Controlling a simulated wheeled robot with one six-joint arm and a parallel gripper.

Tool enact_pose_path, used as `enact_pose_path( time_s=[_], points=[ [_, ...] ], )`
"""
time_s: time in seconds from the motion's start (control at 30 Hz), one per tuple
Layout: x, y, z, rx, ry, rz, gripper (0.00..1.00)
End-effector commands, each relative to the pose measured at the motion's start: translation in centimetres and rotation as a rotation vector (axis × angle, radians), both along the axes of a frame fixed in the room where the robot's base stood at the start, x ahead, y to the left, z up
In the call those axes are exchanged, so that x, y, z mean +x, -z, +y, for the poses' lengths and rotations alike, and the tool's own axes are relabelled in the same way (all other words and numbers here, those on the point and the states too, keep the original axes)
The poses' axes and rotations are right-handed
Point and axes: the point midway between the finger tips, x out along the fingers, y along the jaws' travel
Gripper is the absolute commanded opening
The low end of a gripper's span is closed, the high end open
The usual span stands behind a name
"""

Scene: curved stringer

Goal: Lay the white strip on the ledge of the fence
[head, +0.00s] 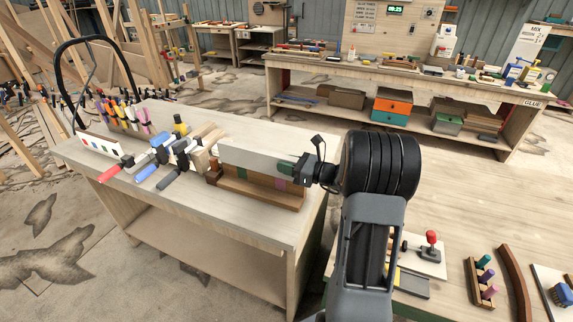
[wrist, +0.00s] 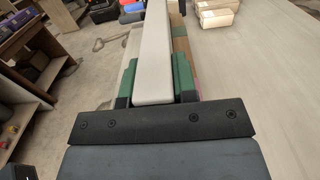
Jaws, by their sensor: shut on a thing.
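The white strip (head: 250,158) is a long pale bar held level on edge along the wooden fence (head: 262,184), which stands on the left workbench. My gripper (head: 297,169) is shut on the strip near its right end. In the wrist view the strip (wrist: 153,52) runs away from me between the green jaw pads (wrist: 155,82). The fence's brown ledge (head: 255,195) shows below the strip, apart from it in the picture. Part of the fence (wrist: 181,47) shows just right of the strip in the wrist view. Whether the strip touches the fence face I cannot tell.
Clamps with coloured handles (head: 155,172) and wooden blocks crowd the workbench (head: 235,222) left of the fence. A bench (head: 470,210) at right holds a joystick-like red knob (head: 431,240), a peg block (head: 481,283) and a curved brown piece (head: 515,282).

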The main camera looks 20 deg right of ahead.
Motion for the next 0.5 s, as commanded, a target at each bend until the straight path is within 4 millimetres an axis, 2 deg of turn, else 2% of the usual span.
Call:
enact_pose_path(
  time_s=[0.47,0.5],
  points=[
    [0.0,1.1,0.0,0.0,0.0,0.0,0.0],
    [0.0,1.2,0.0,0.0,0.0,0.003,0.3]
  ],
)
